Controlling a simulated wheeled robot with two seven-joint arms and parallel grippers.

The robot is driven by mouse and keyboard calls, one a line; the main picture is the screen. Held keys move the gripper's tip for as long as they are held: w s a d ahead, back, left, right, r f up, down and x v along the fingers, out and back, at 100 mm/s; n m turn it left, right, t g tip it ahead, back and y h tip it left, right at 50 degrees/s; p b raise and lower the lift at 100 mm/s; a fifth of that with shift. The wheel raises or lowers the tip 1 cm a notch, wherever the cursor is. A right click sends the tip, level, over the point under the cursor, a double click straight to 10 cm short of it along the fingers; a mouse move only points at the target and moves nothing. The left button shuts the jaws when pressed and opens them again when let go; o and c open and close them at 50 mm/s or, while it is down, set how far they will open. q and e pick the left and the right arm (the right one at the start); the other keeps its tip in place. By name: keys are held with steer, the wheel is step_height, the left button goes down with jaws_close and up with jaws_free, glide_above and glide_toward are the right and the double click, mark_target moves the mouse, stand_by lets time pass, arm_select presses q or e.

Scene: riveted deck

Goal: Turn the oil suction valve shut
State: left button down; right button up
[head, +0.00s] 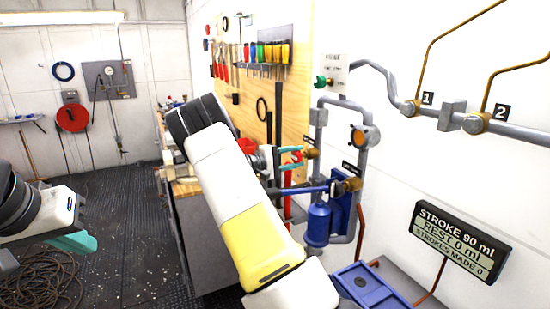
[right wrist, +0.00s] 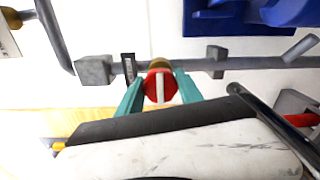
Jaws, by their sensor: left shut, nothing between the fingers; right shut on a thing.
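A red round valve knob with a white stripe (right wrist: 153,87) sits on a grey pipe by a small black label. In the right wrist view the stripe stands across the pipe's run. My right gripper (right wrist: 158,88) has its teal fingers on both sides of the knob, shut on it. In the head view the red knob (head: 291,157) shows between the teal fingers of my right gripper (head: 292,160). The label's words are too small to read, so I cannot tell which valve it names. My left gripper (head: 80,243) is shut and empty, low at the left.
A blue pump (head: 318,222) with a blue lever (head: 308,190) is close below my right gripper. A blue tray (head: 375,288) is lower right. A display (head: 460,242) reads strokes made 0. A workbench (head: 190,188) and coiled cable (head: 45,280) are leftward.

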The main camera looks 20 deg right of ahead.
steer(key=o, duration=1.4)
steer(key=shift+a, duration=0.15)
steer(key=a, duration=0.7)
steer(key=shift+s+a, duration=0.3)
